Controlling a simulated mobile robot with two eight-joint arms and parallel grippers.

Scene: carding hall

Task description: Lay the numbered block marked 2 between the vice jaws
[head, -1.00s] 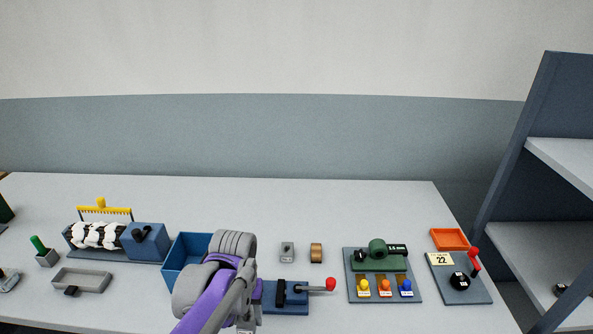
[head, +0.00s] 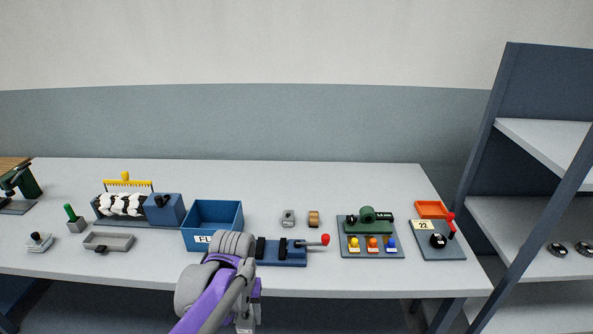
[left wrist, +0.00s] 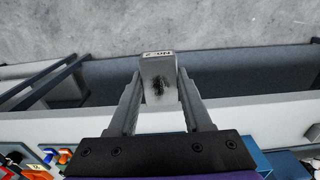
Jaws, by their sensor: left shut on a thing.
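My left gripper (left wrist: 158,98) is shut on a small grey block (left wrist: 158,82). The block has a dark smudge on its face and a white label, which seems to read No 2, on its end. The vice (head: 283,263) has a blue base, black jaws and a red-knobbed handle. It stands near the table's front edge, just beyond my left arm, which covers its left end. I see nothing between its jaws. My right gripper is out of view.
A blue bin (head: 215,213) stands left of the vice. A grey piece (head: 288,219) and a brass-coloured piece (head: 314,219) lie behind it. A panel with coloured buttons (head: 372,252) is to its right. The table's back strip is clear. A shelf rack (head: 492,165) stands at right.

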